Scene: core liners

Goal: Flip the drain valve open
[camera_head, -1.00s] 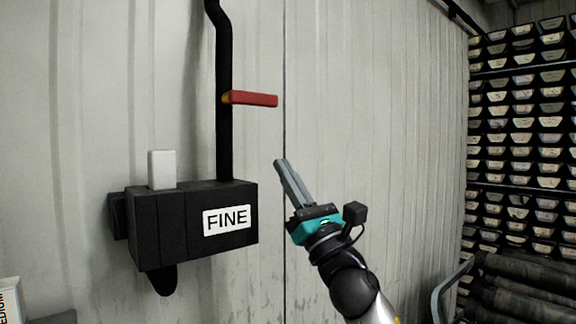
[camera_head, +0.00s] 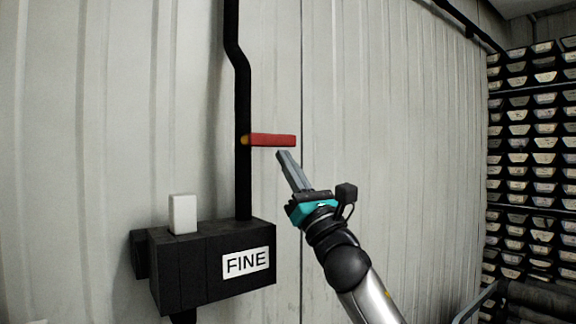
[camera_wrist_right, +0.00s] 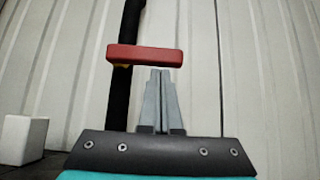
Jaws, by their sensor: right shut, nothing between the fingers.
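The drain valve's red lever (camera_head: 272,140) sticks out level to the right from a black vertical pipe (camera_head: 243,105), with a small yellow pivot at the pipe. My right gripper (camera_head: 282,154) is shut and empty. Its fingertips are just below the lever's outer half in the head view. In the right wrist view the lever (camera_wrist_right: 145,54) crosses the pipe (camera_wrist_right: 124,95), and the shut fingers (camera_wrist_right: 160,73) point up just under its right half. I cannot tell whether the tips touch it. My left gripper is in neither view.
A black box labelled FINE (camera_head: 205,268) is at the pipe's foot, with a white block (camera_head: 183,214) on top. A rack of core trays (camera_head: 530,170) stands at the right. The ribbed wall (camera_head: 390,110) right of the lever is clear.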

